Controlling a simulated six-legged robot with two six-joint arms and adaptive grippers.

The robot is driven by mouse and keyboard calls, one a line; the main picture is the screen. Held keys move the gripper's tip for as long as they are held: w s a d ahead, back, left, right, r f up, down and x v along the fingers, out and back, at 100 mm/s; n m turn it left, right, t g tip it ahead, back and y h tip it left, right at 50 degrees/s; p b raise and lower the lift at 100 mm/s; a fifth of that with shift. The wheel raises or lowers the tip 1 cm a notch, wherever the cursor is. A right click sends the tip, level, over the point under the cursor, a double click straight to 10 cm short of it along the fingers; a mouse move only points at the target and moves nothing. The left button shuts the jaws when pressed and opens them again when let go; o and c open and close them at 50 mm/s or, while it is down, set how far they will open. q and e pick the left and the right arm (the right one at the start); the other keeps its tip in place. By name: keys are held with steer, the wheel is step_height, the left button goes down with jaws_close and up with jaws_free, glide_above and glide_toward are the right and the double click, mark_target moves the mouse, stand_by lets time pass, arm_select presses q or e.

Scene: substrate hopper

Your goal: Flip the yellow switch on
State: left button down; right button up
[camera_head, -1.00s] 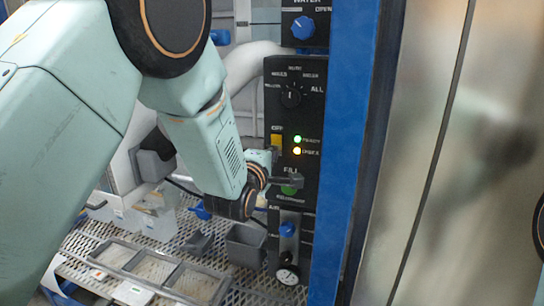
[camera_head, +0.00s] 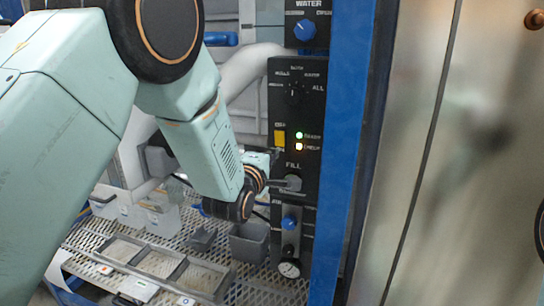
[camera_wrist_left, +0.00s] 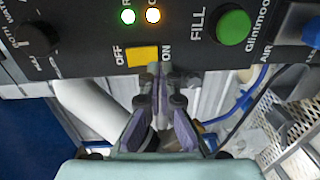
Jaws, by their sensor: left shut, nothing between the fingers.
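The yellow switch (camera_head: 280,138) sits on the black control panel, left of two small lights. In the left wrist view the yellow switch (camera_wrist_left: 143,55) lies between the OFF and ON labels; I cannot tell which way it is tipped. My left gripper (camera_head: 296,183) is shut and empty, below the switch in the head view. In the left wrist view my left gripper (camera_wrist_left: 160,72) has its fingertips together near the ON side of the switch; contact cannot be told. My right gripper is not in view.
The green FILL button (camera_wrist_left: 234,27) is near the fingers and hidden in the head view. A blue WATER knob (camera_head: 306,30) is above, another blue knob (camera_head: 290,222) below. A blue post (camera_head: 346,150) borders the panel. A grey bin (camera_head: 248,243) stands below.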

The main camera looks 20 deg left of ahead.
arm_select(q)
steer(key=s+f, duration=0.1)
steer(key=s, duration=0.9)
steer(key=shift+s+a+f, duration=0.1)
steer(key=shift+s+a, duration=0.05)
steer(key=shift+a, duration=0.05)
steer(key=shift+d, duration=0.1)
